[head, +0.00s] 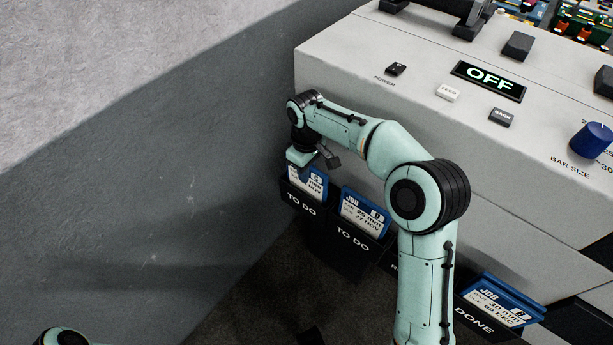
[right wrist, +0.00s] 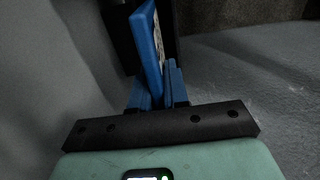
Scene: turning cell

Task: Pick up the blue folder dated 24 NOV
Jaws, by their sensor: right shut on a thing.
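A blue folder (head: 317,183) with a white card stands in the leftmost black "TO DO" pocket (head: 300,202). Its card is partly covered by my gripper; "NOV" seems to show, but I cannot read the day. My right gripper (head: 303,166) is at the folder's top edge and shut on it. In the right wrist view the blue folder (right wrist: 150,48) rises between the two blue fingers (right wrist: 157,92). Another blue folder (head: 366,212), whose card seems to read 27 NOV, stands in the second "TO DO" pocket (head: 350,240). My left gripper is out of view.
A "DONE" pocket (head: 472,318) at the lower right holds a blue folder (head: 505,300) that seems to read 09 DEC. The pockets hang on the front of a pale machine (head: 350,65) whose display (head: 488,80) reads OFF. A grey wall (head: 130,190) is close on the left.

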